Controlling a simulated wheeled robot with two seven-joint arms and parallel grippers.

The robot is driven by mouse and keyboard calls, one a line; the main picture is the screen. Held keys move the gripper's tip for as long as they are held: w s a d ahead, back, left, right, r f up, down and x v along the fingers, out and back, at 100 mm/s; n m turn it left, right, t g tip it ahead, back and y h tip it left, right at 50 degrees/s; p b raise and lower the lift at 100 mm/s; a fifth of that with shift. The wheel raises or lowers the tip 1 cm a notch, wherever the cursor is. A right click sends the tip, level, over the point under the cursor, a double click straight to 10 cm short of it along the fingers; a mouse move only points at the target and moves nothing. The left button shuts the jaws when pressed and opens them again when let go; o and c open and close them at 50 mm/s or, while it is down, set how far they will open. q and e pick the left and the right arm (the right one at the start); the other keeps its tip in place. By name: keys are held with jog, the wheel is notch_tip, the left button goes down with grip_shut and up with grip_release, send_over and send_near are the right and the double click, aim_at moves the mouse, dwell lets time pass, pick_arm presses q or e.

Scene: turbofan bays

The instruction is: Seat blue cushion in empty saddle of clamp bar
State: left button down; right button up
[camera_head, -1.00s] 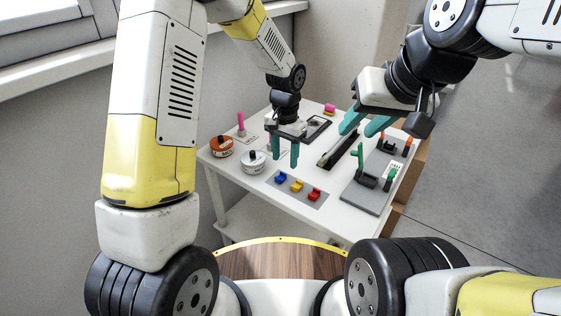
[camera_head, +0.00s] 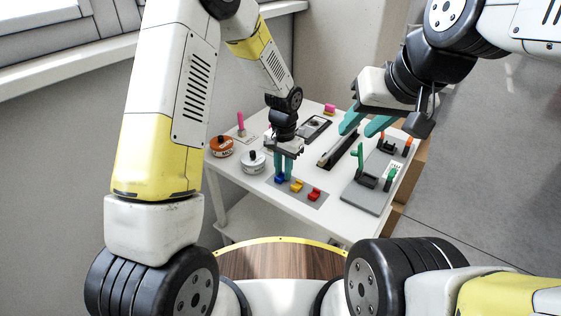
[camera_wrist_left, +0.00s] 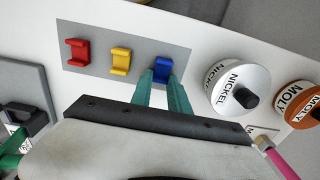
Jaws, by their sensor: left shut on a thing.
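The blue cushion (camera_head: 280,180) is at the left end of a grey mat (camera_head: 306,200), beside a yellow cushion (camera_head: 297,186) and a red cushion (camera_head: 314,194). My left gripper (camera_head: 285,176) points down with its teal fingers shut on the blue cushion. The left wrist view shows the blue cushion (camera_wrist_left: 162,70) between the fingertips (camera_wrist_left: 164,82). The clamp bar seems to be the dark piece with green and orange parts on a grey plate (camera_head: 362,196) at the right; its saddles are too small to tell apart. My right gripper (camera_head: 362,124) hangs above the table's back right, fingers apart and empty.
A white nickel tin (camera_head: 252,162) and an orange moly tin (camera_head: 221,147) stand left of the mat. A dark slotted block (camera_head: 338,152) lies between the mat and the grey plate. A pink-handled item (camera_head: 241,122) stands at the back left. The table's front strip is clear.

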pick_arm(q)
jog(key=shift+r, duration=0.15)
jog(key=shift+r, duration=0.25)
notch_tip(320, 180, up, 3)
jog(key=shift+s+d, duration=0.15)
jog(key=s+d, duration=0.2)
jog(key=s, duration=0.2)
jog(key=s+d, duration=0.3)
jog(key=s, duration=0.2)
jog(key=s+d+r, duration=0.1)
jog(key=s+d, duration=0.1)
jog(key=s, duration=0.2)
jog(key=shift+s+d+r, duration=0.1)
jog(key=shift+s+d, duration=0.2)
jog(key=shift+d, duration=0.1)
